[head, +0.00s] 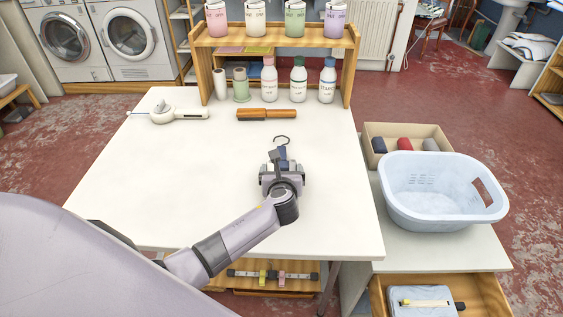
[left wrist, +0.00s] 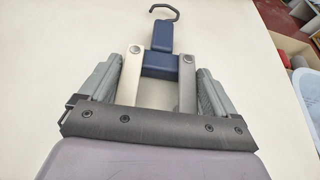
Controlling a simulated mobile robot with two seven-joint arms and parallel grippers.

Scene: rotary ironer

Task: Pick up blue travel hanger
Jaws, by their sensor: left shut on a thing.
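The blue travel hanger (left wrist: 161,50) has a dark blue body and a dark metal hook. In the left wrist view it lies between the fingers of my left gripper (left wrist: 160,82), with its hook pointing away from the gripper. In the head view my left gripper (head: 281,165) is over the white table, shut on the hanger. The hanger's hook and blue top (head: 282,150) show just beyond the fingers. The rest of the hanger is hidden by the gripper. I cannot tell whether the hanger touches the table. My right gripper is not in view.
A brown-handled brush (head: 266,114) and a white tool (head: 178,115) lie at the back of the white table (head: 160,190). A wooden shelf (head: 211,70) with bottles stands behind them. A pale blue basket (head: 440,195) and a cardboard box (head: 368,132) are at right.

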